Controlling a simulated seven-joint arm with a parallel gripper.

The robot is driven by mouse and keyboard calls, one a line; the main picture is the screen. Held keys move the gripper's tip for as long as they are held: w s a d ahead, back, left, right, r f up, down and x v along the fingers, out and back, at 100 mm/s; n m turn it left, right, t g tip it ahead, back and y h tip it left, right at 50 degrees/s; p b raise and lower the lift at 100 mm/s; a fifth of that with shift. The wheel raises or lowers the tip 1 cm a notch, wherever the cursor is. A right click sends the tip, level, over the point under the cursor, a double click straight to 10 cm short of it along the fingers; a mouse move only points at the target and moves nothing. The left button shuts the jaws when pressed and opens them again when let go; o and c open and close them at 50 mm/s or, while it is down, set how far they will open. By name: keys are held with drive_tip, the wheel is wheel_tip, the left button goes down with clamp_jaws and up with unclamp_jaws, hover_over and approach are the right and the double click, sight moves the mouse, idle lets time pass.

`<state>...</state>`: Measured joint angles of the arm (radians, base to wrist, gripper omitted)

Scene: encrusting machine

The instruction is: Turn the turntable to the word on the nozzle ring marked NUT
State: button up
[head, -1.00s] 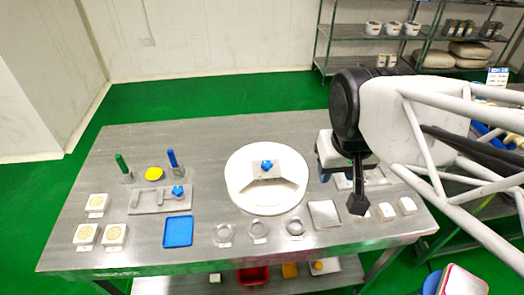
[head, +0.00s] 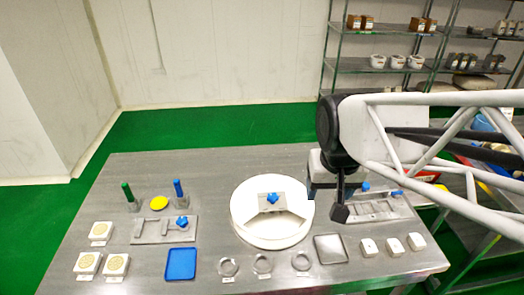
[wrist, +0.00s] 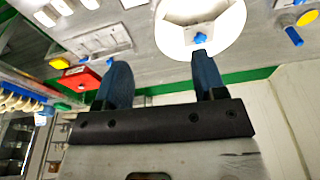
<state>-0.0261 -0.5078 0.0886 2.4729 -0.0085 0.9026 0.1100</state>
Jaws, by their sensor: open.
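The round white turntable (head: 240,229) sits in the middle of the steel table. It carries a grey plate (head: 266,208) with a blue star knob (head: 272,199). Three grey nozzle rings (head: 228,267) lie in a row in front of it; their labels are too small to read. My gripper (head: 326,200) is open and empty, just right of the turntable and above the table. In the wrist view, the two dark blue fingers (wrist: 160,68) are apart, with the white turntable (wrist: 170,44) and its blue knob (wrist: 200,38) beyond them.
A steel slotted plate (head: 152,230), a blue tray (head: 181,264) and green and blue pegs (head: 178,190) stand on the left. A square grey tray (head: 330,248) and small white blocks (head: 393,245) lie at front right. A slotted fixture (head: 372,208) is right of my gripper.

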drive_tip(key=w+a+f+m+g, duration=0.1)
drive_tip(key=w+a+f, duration=0.3)
drive_tip(key=w, duration=0.6)
drive_tip(key=m+g, duration=0.1)
drive_tip(key=m, duration=0.1)
hover_over(273, 196)
wheel_tip(273, 196, down, 10)
drive_tip(key=shift+w+r, duration=0.1)
drive_tip(key=shift+f, duration=0.25)
drive_tip(key=shift+f, duration=3.8)
clamp_jaws()
